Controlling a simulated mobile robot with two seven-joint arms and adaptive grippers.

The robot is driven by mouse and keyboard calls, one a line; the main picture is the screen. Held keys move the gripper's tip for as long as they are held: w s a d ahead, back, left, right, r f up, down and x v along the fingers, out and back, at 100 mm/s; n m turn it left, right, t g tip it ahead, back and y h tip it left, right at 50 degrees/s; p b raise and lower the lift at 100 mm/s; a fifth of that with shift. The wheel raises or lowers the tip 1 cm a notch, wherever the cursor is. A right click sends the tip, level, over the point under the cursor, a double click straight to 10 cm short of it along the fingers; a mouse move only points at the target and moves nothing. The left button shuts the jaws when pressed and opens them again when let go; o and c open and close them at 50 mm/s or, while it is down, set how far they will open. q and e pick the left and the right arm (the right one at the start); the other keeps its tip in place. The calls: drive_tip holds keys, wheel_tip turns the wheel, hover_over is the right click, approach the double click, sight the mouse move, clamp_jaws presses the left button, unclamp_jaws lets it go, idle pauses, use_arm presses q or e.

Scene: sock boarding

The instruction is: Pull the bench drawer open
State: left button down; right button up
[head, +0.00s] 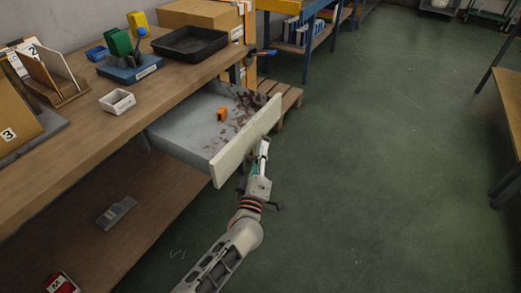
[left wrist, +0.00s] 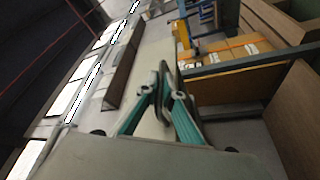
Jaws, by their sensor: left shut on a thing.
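The bench drawer (head: 185,133) stands pulled out from under the bench top, with its grey inside showing. Its cream front panel (head: 246,140) faces the aisle. My left gripper (head: 263,152) is at the outer face of this panel, shut on the drawer handle, which is mostly hidden by the fingers. In the left wrist view, the teal fingers of my left gripper (left wrist: 163,90) are close together in front of a pale panel. My right gripper is in neither view.
An orange block (head: 222,114) and dark specks lie in the drawer. The bench top (head: 92,118) carries a black tray (head: 189,44), a small white bin (head: 117,102) and a blue holder (head: 130,70). The green floor (head: 375,150) right of the drawer is clear.

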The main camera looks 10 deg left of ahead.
use_arm(q)
drive_tip(key=c, duration=2.5)
unclamp_jaws()
drive_tip(key=v, duration=1.2)
drive_tip(key=shift+s, duration=0.1)
